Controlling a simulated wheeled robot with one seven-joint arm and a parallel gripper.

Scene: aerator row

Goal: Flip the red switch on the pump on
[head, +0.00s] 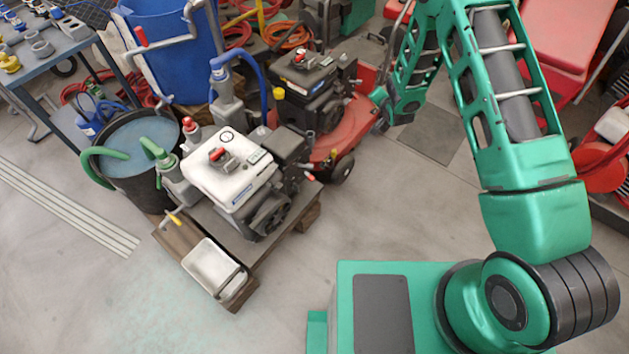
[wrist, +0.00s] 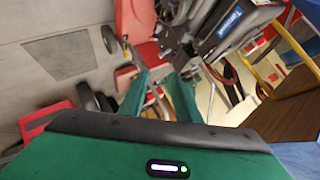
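The pump (head: 225,180) has a white top cover and dark engine parts, and stands on a wooden pallet left of centre in the head view. Its red switch (head: 219,156) sits on the white top; its on or off position is too small to tell. The pump does not show clearly in the wrist view. My gripper (wrist: 160,88) shows two green fingers with a gap between them, open and empty. In the head view my arm reaches up and over to the right of the pump, its end near the red mower, apart from the switch.
A red mower (head: 337,128) with a black engine (head: 306,88) stands just behind the pump; its engine shows in the wrist view (wrist: 236,27). A dark bucket (head: 135,180) with green hose stands left, a blue barrel (head: 168,50) behind.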

